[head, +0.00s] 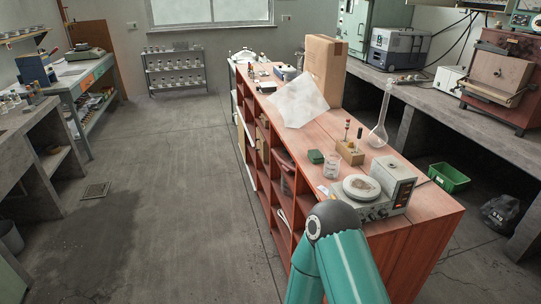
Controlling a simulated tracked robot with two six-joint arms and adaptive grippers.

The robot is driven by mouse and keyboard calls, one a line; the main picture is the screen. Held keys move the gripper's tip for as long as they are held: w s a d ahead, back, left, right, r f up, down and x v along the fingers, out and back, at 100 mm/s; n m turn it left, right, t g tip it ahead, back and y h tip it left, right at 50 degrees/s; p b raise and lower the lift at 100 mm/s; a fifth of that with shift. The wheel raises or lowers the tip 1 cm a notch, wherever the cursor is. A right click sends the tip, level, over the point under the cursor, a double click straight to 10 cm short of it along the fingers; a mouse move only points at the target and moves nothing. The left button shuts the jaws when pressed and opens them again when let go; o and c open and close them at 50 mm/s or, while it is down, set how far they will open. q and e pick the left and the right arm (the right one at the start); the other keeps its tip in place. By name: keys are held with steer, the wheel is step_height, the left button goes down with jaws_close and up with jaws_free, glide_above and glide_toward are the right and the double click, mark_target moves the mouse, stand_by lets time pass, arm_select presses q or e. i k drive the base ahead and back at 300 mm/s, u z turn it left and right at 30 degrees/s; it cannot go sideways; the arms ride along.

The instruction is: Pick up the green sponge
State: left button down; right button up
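A small dark green block, which looks like the green sponge (316,156), lies on top of the long reddish bench (411,211), close to its left edge. A glass beaker (332,167) stands just to its right and nearer to me. A teal arm link of mine rises from the bottom of the head view in front of the bench's near end. Neither of my grippers is in view, so I cannot tell what they hold.
A hotplate-like device (401,187) sits at the bench's near end. A wooden block with upright pieces (350,152) stands right of the sponge. A long-necked flask (378,136) and a white sheet (299,101) are farther back. The floor at left is open.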

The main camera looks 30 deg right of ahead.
mark_target(316, 157)
steer(key=u, duration=0.85)
steer(key=i, duration=3)
steer(key=z, duration=1.6)
steer(key=i, duration=0.15)
steer(key=z, duration=1.7)
steer(key=k, duration=0.35)
steer(key=z, duration=0.25)
